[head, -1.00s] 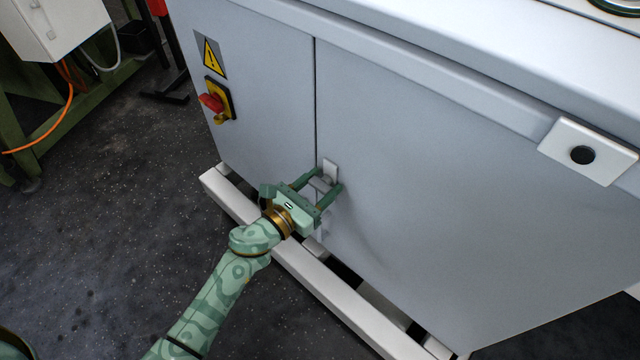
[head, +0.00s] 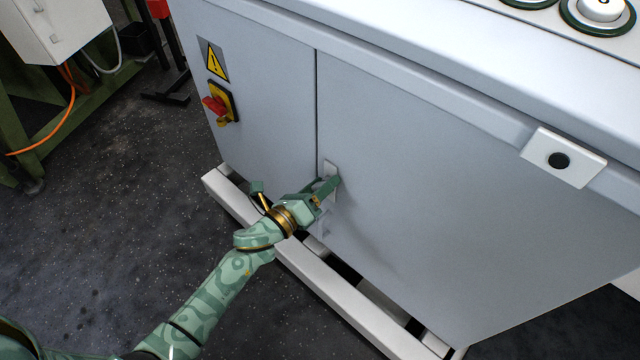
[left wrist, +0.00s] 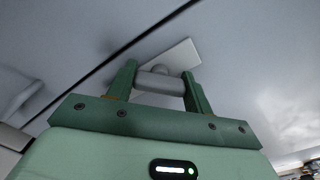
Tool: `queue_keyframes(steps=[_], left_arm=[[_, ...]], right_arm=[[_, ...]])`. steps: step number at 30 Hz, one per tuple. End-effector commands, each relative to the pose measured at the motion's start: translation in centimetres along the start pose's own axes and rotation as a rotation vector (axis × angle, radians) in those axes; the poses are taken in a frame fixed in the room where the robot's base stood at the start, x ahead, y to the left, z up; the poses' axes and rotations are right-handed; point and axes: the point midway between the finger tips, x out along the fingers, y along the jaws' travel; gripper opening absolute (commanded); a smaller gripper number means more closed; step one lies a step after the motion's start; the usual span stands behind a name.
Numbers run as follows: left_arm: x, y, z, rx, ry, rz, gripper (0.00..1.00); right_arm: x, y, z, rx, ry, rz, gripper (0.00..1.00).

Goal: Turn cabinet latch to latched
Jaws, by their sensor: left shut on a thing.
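The cabinet latch has a light grey plate (head: 330,167) on the cabinet door, just right of the vertical door seam. My left gripper (head: 329,187) is at the latch, its arm coming in from the lower left, and it hides most of the handle in the head view. In the left wrist view the two green fingers (left wrist: 158,84) are shut on the grey latch handle (left wrist: 156,83), one at each end of it. The latch plate (left wrist: 180,56) lies tilted behind the handle in that view. My right gripper is not in view.
The grey cabinet door (head: 420,190) is flush with the panel beside it. A red rotary switch (head: 215,106) and a yellow warning label (head: 213,60) are on the left panel. A pale base rail (head: 320,278) runs below. Open dark floor (head: 110,230) lies to the left.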

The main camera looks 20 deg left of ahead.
Motion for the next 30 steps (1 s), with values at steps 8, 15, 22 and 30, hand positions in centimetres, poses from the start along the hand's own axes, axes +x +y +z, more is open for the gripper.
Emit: queue_keyframes(steps=[8, 15, 22, 30], left_arm=[[0.0, -0.1, 0.2, -0.260, -0.001, 0.000, 0.28], [0.0, 0.0, 0.2, -0.477, -0.001, 0.001, 0.28], [0.0, 0.0, 0.1, -0.646, -0.001, 0.000, 0.28], [0.0, 0.2, 0.1, -0.763, -0.001, 0.002, 0.28]], right_arm=[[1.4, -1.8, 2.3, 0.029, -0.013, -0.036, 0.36], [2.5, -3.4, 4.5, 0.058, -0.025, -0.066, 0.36], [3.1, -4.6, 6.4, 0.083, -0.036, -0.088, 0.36], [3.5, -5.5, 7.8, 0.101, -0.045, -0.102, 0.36]])
